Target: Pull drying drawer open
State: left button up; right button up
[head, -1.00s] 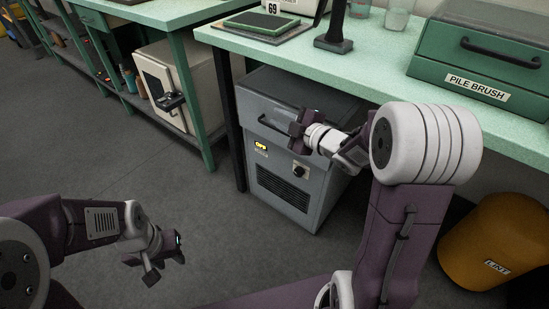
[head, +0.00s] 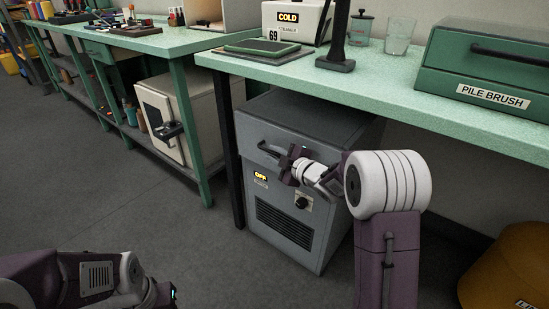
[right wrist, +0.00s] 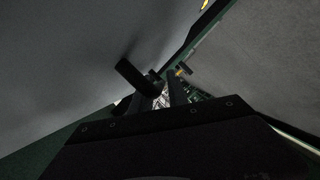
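The grey drying cabinet (head: 300,115) stands under the bench. Its drawer front (head: 252,158) at the top looks flush with the cabinet body, and a dark bar handle (head: 268,149) runs across it. My right gripper (head: 287,163) is at the right end of the handle. In the right wrist view a dark bar (right wrist: 136,76), which looks like the handle, lies close by the dark fingers. The fingers' gap and any grip on the bar are unclear. My left gripper (head: 165,294) is at the bottom edge, partly cut off, away from the cabinet.
The green bench top (head: 300,68) overhangs the cabinet, with a dark leg (head: 231,150) at its left. An OFF display (head: 260,175) and a knob (head: 301,202) sit below the drawer. A yellow bin (head: 510,270) stands at the right. The floor in front is clear.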

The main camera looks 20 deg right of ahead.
jog(key=shift+w, duration=0.15)
grip_shut()
jog(key=shift+a, duration=0.1)
dwell(1.3)
